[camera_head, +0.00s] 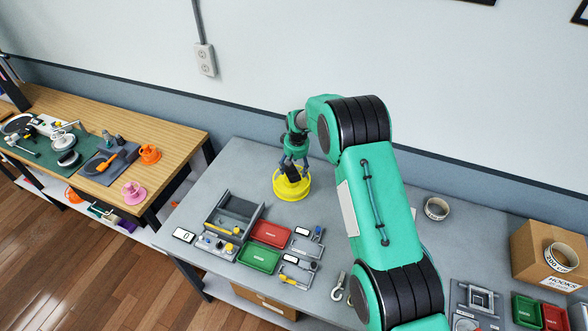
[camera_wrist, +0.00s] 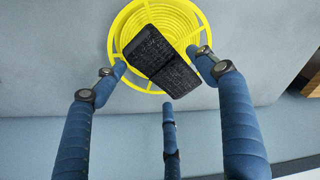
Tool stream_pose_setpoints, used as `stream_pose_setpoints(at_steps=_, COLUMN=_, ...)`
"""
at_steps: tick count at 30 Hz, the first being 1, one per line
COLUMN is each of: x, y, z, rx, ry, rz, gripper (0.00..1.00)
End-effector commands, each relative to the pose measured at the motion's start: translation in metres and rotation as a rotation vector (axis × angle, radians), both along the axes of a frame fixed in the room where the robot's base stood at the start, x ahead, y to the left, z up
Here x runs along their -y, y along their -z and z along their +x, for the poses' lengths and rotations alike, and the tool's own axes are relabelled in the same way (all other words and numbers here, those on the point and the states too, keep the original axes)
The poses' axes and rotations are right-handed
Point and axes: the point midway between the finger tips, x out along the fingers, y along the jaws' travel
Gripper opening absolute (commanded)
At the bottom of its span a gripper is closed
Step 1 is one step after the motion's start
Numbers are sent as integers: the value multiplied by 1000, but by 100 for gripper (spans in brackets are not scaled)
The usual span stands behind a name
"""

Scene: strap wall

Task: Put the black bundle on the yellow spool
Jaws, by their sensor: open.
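The yellow spool (camera_head: 291,190) stands on the grey table in the head view, under my gripper. The black bundle (camera_head: 292,173) shows at its middle, just below my fingers. In the wrist view the black bundle (camera_wrist: 160,60) lies tilted across the ringed top of the yellow spool (camera_wrist: 190,15), with its lower end reaching past the near rim. My gripper (camera_wrist: 162,78) is open, its blue fingers spread on both sides of the bundle and one finger below it. The fingers look apart from the bundle. Whether the bundle rests fully on the spool is hard to tell.
A grey bin (camera_head: 231,219), a red tray (camera_head: 271,233) and a green tray (camera_head: 259,256) stand in front of the spool. A tape roll (camera_head: 437,208) and a cardboard box (camera_head: 545,250) are at the right. The table left of the spool is clear.

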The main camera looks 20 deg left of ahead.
Motion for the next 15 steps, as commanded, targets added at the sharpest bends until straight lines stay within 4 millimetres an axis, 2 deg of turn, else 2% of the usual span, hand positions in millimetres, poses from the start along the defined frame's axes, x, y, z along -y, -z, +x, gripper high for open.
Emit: stream_pose_setpoints(at_steps=15, x=6, y=-60, z=-6, rx=2, ry=0, rz=1, gripper=72)
